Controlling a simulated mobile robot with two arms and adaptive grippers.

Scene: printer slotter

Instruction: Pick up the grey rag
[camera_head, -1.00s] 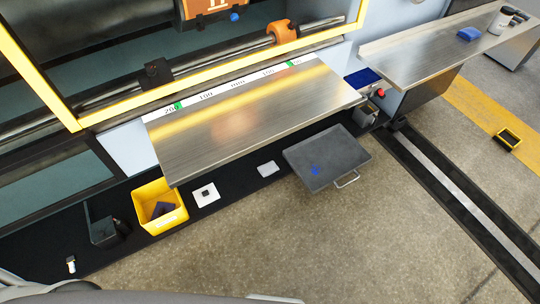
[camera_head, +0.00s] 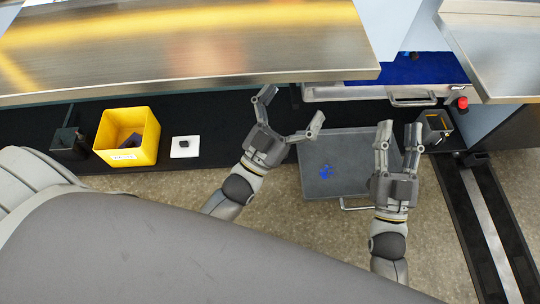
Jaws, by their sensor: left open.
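No grey rag can be made out for certain. A dark grey, crumpled-looking item (camera_head: 130,142) lies inside the yellow bin (camera_head: 148,121) at the left; it is too small to tell whether it is the rag. My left gripper (camera_head: 292,108) is open and empty, its fingers spread wide, to the right of the bin and just left of the dark grey tray. My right gripper (camera_head: 399,130) is also empty, its fingers roughly parallel with a gap between them, over the tray's right side.
The dark grey tray (camera_head: 325,182) has a blue mark and a front handle. A steel table (camera_head: 200,52) spans the back. A black holder (camera_head: 68,143) and white square (camera_head: 185,147) flank the bin. An open blue-lined drawer (camera_head: 425,68) and red button (camera_head: 462,103) are right.

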